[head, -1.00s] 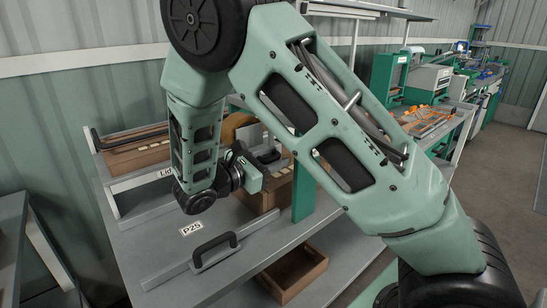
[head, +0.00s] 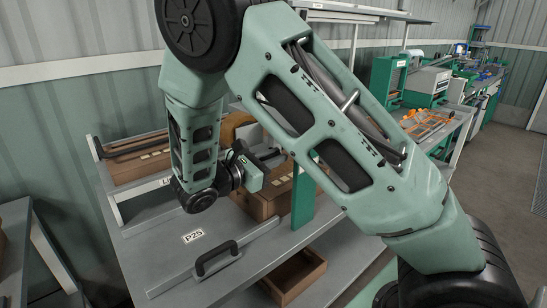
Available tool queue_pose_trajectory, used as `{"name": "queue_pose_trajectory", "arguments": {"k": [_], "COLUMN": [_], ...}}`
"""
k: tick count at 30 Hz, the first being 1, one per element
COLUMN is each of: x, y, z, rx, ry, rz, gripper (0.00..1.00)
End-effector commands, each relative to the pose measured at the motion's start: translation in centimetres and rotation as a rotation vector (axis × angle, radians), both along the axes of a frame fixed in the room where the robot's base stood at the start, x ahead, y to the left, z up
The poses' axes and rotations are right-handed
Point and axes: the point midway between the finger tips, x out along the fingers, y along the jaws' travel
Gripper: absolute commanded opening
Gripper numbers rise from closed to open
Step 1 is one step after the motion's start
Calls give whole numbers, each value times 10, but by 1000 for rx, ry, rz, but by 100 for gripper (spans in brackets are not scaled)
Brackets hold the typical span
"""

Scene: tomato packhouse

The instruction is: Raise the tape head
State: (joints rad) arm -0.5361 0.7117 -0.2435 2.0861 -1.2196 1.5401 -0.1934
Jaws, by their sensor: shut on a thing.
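My gripper (head: 270,160) is at the back of the grey bench (head: 160,255), left of a green upright (head: 304,192) and above a brown carton (head: 262,203). Its fingers are small and partly hidden by my arm. It is shut on a dark grey part beside the green upright, which looks like the tape head (head: 268,152). The grip point is not clear, and I cannot tell how high the tape head stands.
A grey bar with a black handle (head: 215,259) lies at the bench front near a P25 label (head: 193,236). An open brown box (head: 296,275) sits below. Another carton (head: 140,165) stands back left. Floor is free at the right.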

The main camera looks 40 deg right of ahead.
Motion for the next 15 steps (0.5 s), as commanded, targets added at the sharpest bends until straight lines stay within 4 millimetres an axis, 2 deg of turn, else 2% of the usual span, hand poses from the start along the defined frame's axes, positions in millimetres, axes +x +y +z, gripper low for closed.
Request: {"name": "queue_pose_trajectory", "arguments": {"k": [1, 4, 15], "x": [0, 0, 1], "y": [1, 1, 0], "z": [16, 25, 28], "rx": [0, 1, -4], "ry": [0, 0, -5], "rz": [1, 1, -1], "gripper": [0, 0, 0]}}
